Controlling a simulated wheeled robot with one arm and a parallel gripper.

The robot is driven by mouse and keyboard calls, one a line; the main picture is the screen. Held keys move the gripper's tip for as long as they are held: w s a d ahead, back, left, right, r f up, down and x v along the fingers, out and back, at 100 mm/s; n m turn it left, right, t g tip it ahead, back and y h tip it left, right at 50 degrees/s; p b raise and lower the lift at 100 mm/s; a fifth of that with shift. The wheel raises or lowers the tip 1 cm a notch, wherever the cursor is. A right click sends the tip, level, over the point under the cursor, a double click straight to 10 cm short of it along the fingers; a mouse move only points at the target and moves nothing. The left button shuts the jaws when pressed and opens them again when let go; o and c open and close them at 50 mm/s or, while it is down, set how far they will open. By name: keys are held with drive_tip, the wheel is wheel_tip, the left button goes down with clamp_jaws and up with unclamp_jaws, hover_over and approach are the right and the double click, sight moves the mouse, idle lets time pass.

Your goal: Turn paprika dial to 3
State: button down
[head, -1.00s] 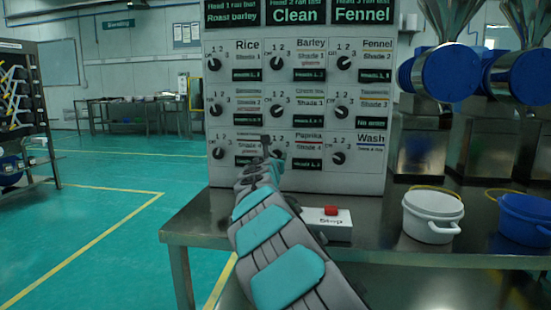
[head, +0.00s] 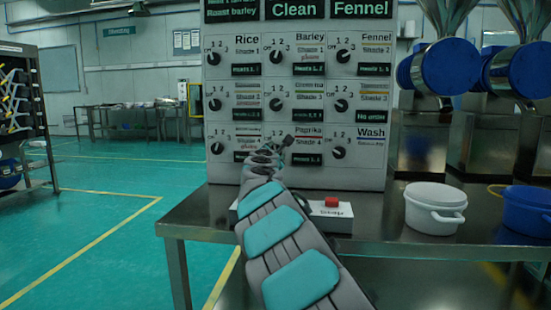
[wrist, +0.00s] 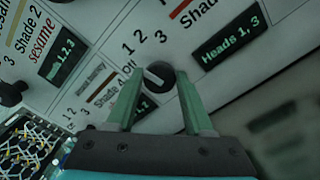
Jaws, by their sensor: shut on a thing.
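The paprika dial (wrist: 159,76) is a round black knob with a white pointer line, close up in the wrist view. The line slants to the upper left, towards the Off and 1 side of its scale. My gripper (wrist: 158,82) is shut on the dial, one green finger on each side. In the head view my gripper (head: 286,141) is at the panel's bottom middle, left of the Paprika label (head: 309,130), and hides most of this dial. The small screen (wrist: 230,43) by it reads Heads 1, 3.
The panel (head: 370,177) has rows of similar dials close by, including the Wash dial (head: 338,152) to the right. Below, a box with a red button (head: 332,202), a white pot (head: 434,211) and a blue pot (head: 525,213) stand on the metal table (head: 375,225).

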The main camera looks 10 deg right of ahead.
drive_tip(key=shift+f+m+b, duration=0.15)
drive_tip(key=shift+m+b, duration=1.65)
drive_tip(key=shift+m, duration=0.55)
drive_tip(key=shift+f+m+b, duration=0.15)
drive_tip(key=shift+m+b, duration=1.7)
drive_tip(key=shift+m, duration=0.55)
drive_tip(key=shift+f+m+b, duration=0.15)
drive_tip(key=shift+m+b, duration=1.65)
drive_tip(key=shift+m, duration=0.55)
drive_tip(key=shift+r, duration=0.15)
drive_tip(key=shift+c, duration=1.5)
unclamp_jaws()
drive_tip(key=shift+s, duration=0.1)
